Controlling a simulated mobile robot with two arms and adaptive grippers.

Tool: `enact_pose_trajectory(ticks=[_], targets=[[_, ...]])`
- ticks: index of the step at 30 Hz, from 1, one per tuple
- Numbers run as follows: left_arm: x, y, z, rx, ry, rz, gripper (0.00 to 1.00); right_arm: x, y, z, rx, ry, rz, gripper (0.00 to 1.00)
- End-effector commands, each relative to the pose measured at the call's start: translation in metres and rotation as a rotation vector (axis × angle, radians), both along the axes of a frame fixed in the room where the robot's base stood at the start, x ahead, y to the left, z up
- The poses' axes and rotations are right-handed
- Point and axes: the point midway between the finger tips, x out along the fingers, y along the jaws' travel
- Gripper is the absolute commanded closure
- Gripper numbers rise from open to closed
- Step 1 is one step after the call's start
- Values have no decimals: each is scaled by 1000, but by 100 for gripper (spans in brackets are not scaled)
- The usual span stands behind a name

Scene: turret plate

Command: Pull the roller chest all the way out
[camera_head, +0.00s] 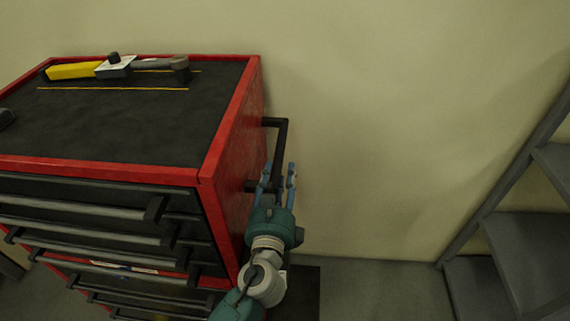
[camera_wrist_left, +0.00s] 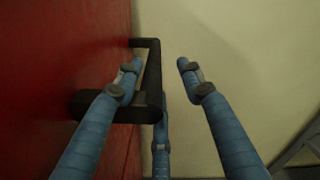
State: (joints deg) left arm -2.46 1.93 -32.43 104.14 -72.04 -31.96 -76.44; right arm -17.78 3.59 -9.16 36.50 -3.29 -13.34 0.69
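The roller chest (camera_head: 232,150) is a red cabinet with a black top and several dark drawers on its front; its right side faces a pale wall. A black bar handle (camera_head: 282,143) sticks out from that side. It also shows in the left wrist view (camera_wrist_left: 153,75), beside the red side panel (camera_wrist_left: 60,60). My left gripper (camera_head: 278,178) is at the near end of this handle, with blue fingers spread. In the wrist view, the fingers (camera_wrist_left: 160,70) stand on either side of the bar, one inside the loop, with a gap on the right. My right gripper is not in view.
A yellow-handled tool (camera_head: 74,71) and other dark items lie on the chest top. The pale wall (camera_head: 400,120) stands behind and right of the chest. A grey stepped frame (camera_head: 520,240) is at the right. Grey floor (camera_head: 385,290) between it and the chest is clear.

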Motion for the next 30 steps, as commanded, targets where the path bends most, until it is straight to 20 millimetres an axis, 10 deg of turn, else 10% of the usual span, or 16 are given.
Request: enact_pose_trajectory(ticks=[12,30], targets=[[-68,-1,2,0,-2,-2,61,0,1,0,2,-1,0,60],[-72,-1,2,0,-3,-3,61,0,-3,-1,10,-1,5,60]])
